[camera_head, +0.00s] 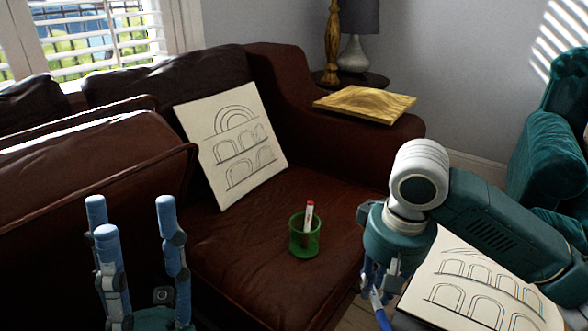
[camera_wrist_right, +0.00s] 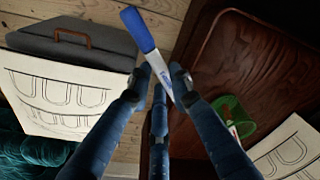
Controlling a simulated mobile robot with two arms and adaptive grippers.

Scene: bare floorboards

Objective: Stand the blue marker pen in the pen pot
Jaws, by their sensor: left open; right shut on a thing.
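The green see-through pen pot (camera_head: 304,243) stands on the brown sofa seat, with a red-and-white marker (camera_head: 309,214) upright and leaning slightly in it. The pot also shows at the right of the right wrist view (camera_wrist_right: 236,113). My right gripper (camera_wrist_right: 161,75) is shut on the blue marker pen (camera_wrist_right: 139,30), which has a white body and a blue end pointing away from the fingers. In the head view my right gripper (camera_head: 373,285) and the blue marker pen (camera_head: 380,312) are in front of the sofa, right of and apart from the pot. My left gripper (camera_head: 131,212) is open and empty at lower left.
A drawing board (camera_head: 232,140) leans on the sofa back behind the pot. Another drawing (camera_head: 478,285) lies at lower right beside my right arm. A wooden board (camera_head: 364,104) rests on the sofa arm. The seat around the pot is clear.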

